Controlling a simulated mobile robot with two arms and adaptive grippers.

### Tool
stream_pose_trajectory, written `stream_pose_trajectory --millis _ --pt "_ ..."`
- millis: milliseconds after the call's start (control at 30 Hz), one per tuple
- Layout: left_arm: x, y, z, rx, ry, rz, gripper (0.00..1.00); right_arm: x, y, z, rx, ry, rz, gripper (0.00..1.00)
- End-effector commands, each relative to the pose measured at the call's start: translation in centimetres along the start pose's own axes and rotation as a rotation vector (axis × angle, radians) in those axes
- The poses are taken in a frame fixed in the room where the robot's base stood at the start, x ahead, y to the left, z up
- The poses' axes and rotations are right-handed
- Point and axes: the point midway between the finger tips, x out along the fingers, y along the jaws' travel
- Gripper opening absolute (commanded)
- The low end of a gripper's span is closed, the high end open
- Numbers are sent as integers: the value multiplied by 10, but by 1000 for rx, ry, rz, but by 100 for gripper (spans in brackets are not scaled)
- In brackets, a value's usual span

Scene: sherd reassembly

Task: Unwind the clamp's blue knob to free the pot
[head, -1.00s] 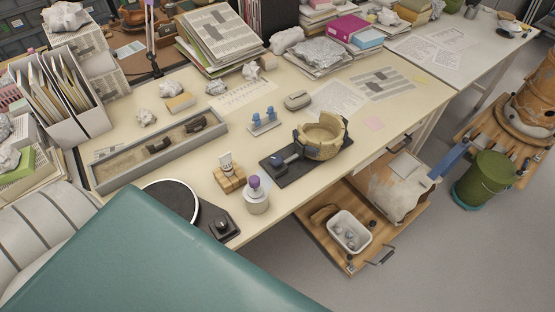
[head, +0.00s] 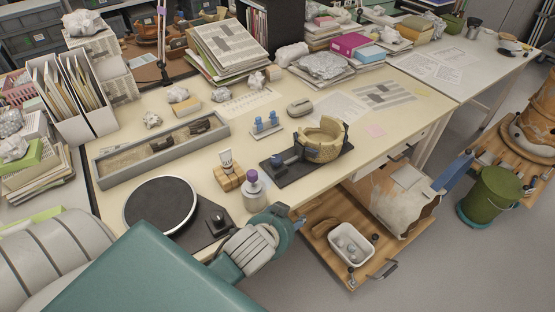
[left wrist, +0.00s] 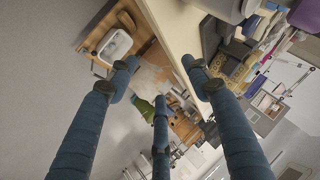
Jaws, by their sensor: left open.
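The tan pot (head: 322,142) stands upright on the clamp's dark base (head: 305,170), between dark jaws. The clamp's blue knob (head: 278,160) is at the left end of the base, on a short screw pointing at the pot. My left gripper (head: 290,219) is off the table's front edge, in front of and below the clamp, touching nothing. In the left wrist view its blue fingers (left wrist: 160,75) are spread with nothing between them. The clamp shows only partly there, at upper right, and I cannot make out the knob. My right gripper is not in view.
A purple-capped bottle (head: 253,187) and a wooden block with a tube (head: 228,178) stand left of the clamp. The turntable (head: 160,205) is at the front left.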

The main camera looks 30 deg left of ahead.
Motion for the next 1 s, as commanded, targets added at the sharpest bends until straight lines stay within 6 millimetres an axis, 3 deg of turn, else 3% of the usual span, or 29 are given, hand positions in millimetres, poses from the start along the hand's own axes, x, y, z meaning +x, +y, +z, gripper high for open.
stream_pose_trajectory --millis 267,467,567,600,700,800,867,933,967,1000 --pt "13 -57 -118 313 310 -249 49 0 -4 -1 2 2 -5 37" --pt "-8 -80 -232 681 596 -502 49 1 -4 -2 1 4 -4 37" --pt "-34 -72 -302 974 782 -680 49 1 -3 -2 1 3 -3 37" --pt "-45 -62 -327 1119 861 -759 49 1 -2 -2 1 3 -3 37" --pt "-66 -22 -370 1518 1049 -941 49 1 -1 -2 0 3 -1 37" --pt "-64 20 -380 1945 1207 -1070 49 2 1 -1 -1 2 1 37" --pt "-50 39 -371 2215 1286 -1109 49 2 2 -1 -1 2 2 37" --pt "-25 47 -348 2539 1363 -1101 49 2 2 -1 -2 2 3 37" --pt "-12 44 -335 -2574 -1336 1032 49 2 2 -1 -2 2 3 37" --pt "6 36 -316 -2497 -1243 886 49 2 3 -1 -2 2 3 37"
